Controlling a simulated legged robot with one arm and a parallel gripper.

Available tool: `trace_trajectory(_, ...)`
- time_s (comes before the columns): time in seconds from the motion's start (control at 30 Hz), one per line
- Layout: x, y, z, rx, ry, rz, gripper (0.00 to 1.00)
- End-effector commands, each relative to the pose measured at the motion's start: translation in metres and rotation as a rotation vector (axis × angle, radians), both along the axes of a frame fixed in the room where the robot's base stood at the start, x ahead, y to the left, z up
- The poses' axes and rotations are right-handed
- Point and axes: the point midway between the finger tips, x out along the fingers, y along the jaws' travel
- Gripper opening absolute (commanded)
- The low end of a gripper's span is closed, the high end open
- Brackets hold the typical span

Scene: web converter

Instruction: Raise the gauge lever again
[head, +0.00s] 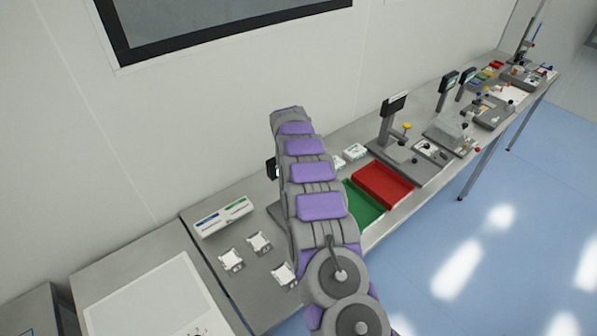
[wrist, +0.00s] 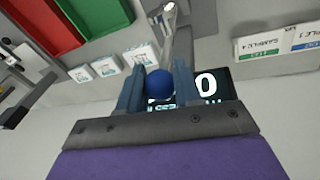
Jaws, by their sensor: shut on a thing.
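In the wrist view, my gripper (wrist: 158,82) is shut on the blue ball knob (wrist: 159,86) of the gauge lever, with one finger on each side of it. The gauge's dark display (wrist: 210,84) shows behind the fingers with a large white 0; part of it is covered. A light metal post (wrist: 171,30) stands beyond the knob. In the head view, my arm hides the knob, the lever and most of the gauge; only a dark display edge (head: 272,169) and a bit of grey base (head: 277,212) show.
A red tray (head: 383,186) and a green tray (head: 362,204) lie right of my arm. Small white sample pads (head: 259,242) and a labelled white box (head: 223,216) lie on the bench to the left. Another gauge (head: 393,130) stands farther right. The wall is close behind.

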Motion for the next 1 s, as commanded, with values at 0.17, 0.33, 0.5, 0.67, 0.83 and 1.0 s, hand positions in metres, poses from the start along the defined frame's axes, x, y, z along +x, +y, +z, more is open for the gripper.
trace_trajectory(0.17, 0.007, 0.006, -0.003, 0.001, -0.002, 0.003, 0.00)
trace_trajectory(0.33, 0.011, 0.010, -0.001, 0.003, -0.006, 0.003, 0.00)
trace_trajectory(0.5, 0.012, 0.011, -0.001, 0.002, -0.003, 0.003, 0.00)
trace_trajectory(0.67, 0.014, 0.012, -0.001, 0.002, -0.004, 0.004, 0.00)
trace_trajectory(0.83, 0.015, 0.012, -0.001, 0.002, -0.006, 0.003, 0.00)
trace_trajectory(1.0, 0.016, 0.012, 0.000, 0.004, -0.009, 0.004, 0.34)
